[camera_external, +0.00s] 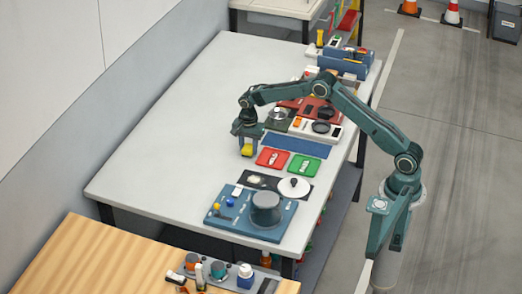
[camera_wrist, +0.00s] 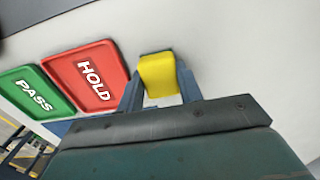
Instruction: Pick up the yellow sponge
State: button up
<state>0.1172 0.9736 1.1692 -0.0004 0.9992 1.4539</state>
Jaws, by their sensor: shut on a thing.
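The yellow sponge (camera_external: 247,150) is between the fingers of my gripper (camera_external: 245,143), over the left part of the white table, left of the red tray. In the wrist view the sponge (camera_wrist: 159,75) sits between the two blue-grey fingers of my gripper (camera_wrist: 158,88), which are shut on it. I cannot tell for sure whether the sponge touches the table.
A red HOLD tray (camera_wrist: 88,76) and a green PASS tray (camera_wrist: 36,93) lie beside my gripper. A blue board (camera_external: 262,216) with a dark grey round container (camera_external: 266,207) is at the near end. The table's left side (camera_external: 170,140) is clear.

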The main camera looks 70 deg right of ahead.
aim_at(248, 146)
notch_tip(248, 146, up, 20)
dwell(0.6)
jog(key=shift+f, duration=0.1)
dwell(0.4)
jog(key=shift+o, duration=0.7)
jog(key=shift+c, duration=0.3)
